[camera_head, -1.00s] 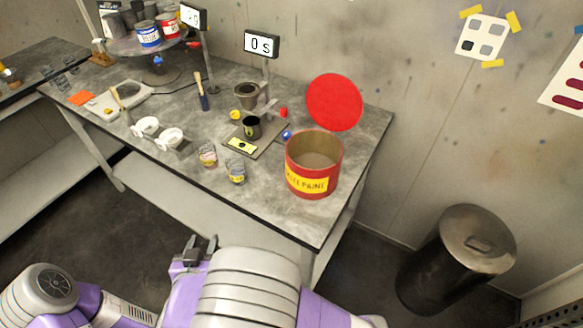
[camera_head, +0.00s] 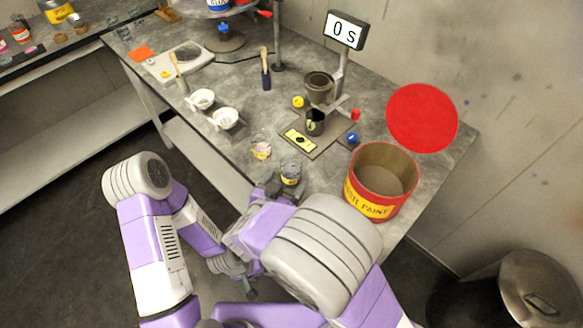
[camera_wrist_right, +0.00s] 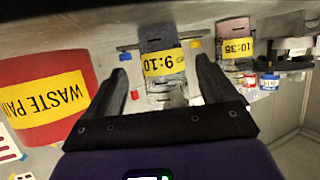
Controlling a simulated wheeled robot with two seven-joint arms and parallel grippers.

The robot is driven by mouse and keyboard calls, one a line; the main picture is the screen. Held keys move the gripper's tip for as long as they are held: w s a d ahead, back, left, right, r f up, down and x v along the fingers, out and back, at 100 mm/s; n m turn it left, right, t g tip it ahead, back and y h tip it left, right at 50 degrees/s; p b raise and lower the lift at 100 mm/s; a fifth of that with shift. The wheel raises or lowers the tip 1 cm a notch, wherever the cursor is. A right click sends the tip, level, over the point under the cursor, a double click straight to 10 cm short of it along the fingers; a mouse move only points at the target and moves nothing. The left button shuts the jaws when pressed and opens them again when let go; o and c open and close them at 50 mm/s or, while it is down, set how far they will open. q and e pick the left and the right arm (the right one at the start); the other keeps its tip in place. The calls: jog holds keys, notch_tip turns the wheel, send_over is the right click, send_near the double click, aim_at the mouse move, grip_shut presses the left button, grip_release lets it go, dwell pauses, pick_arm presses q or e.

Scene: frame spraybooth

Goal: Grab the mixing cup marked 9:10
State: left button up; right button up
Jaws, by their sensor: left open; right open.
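The mixing cup marked 9:10 (camera_head: 291,172) stands near the front edge of the table. In the right wrist view, the cup with its yellow 9:10 label (camera_wrist_right: 164,63) shows between the fingers of my right gripper (camera_wrist_right: 162,72). That gripper (camera_head: 277,186) is open, close in front of the cup in the head view, and does not grip it. A second cup marked 10:35 (camera_wrist_right: 236,48) stands beside it and also shows in the head view (camera_head: 261,149). My left gripper (camera_head: 250,291) is open and low, below the table front.
A red waste paint bucket (camera_head: 362,208) stands right of the 9:10 cup, with a round red lid (camera_head: 422,118) behind it. A board (camera_head: 330,140) with a dark cup (camera_head: 315,122) lies behind. Two white cups (camera_head: 225,118) stand to the left.

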aim_at(287, 178)
jog(key=shift+d+f, duration=0.1)
jog(key=b+x, duration=0.1)
jog(key=x, duration=0.3)
jog(key=shift+w+b, duration=0.1)
jog(key=shift+b, duration=0.3)
jog(key=shift+w, duration=0.45)
jog(key=shift+c, duration=0.3)
jog(key=c, duration=1)
jog(key=shift+c, duration=0.2)
